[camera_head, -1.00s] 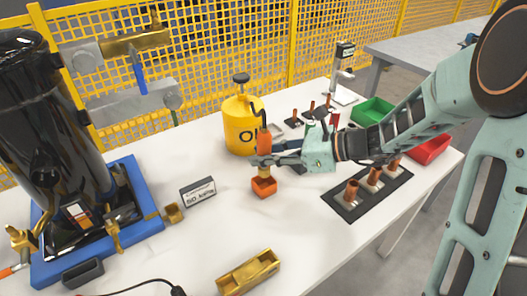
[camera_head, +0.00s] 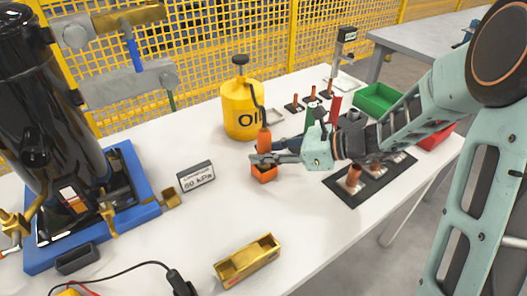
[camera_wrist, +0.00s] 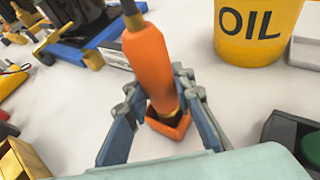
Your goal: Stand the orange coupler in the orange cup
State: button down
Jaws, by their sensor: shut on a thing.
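The orange coupler (camera_wrist: 147,65) stands nearly upright between the fingers of my gripper (camera_wrist: 160,105), which is shut on it. In the head view the coupler (camera_head: 264,140) rises above my gripper (camera_head: 262,160). The coupler's lower end, with a brass-coloured part, reaches down to the orange cup (camera_wrist: 175,128) and appears to be inside its rim. In the head view the cup (camera_head: 264,176) sits on the white table right under my fingers. The fingers hide part of the cup, so I cannot tell whether the coupler rests on its bottom.
A yellow oil can (camera_head: 240,112) stands close behind the cup. A pressure sign (camera_head: 196,177) is to the left, and a brass-coloured tray (camera_head: 247,260) is in front. A black rack with copper fittings (camera_head: 345,190) lies to the right. Green (camera_head: 377,98) and red bins stand farther right.

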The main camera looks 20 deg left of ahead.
jog(key=shift+f+b, duration=0.4)
jog(key=shift+f, duration=0.15)
jog(key=c, duration=1.6)
grip_release()
jog(key=v, duration=1.2)
